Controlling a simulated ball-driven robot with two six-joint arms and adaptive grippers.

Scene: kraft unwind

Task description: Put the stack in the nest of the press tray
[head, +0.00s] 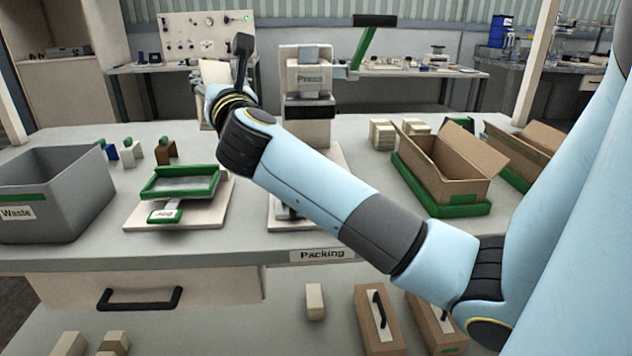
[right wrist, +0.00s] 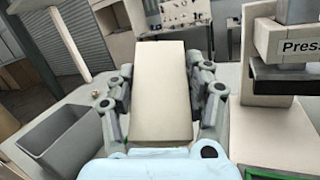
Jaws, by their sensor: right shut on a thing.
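My right gripper (right wrist: 161,82) is shut on a beige, block-like stack (right wrist: 162,100), with a dark finger along each side in the right wrist view. In the head view the stack (head: 215,72) shows partly behind my right wrist, raised above the bench left of the press (head: 308,82). A green-rimmed tray (head: 181,194) with a grey floor sits on a pale base left of the press, below the held stack and apart from it. Its small front label is hard to read. My forearm hides part of the press base (head: 283,213). My left gripper is not in view.
A grey Waste bin (head: 55,212) stands at the left. Small coloured blocks (head: 166,151) stand behind the tray. An open carton (head: 447,165) sits in a green-edged holder at the right, with pale stacks (head: 383,134) behind it. The press has a green lever (head: 363,48).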

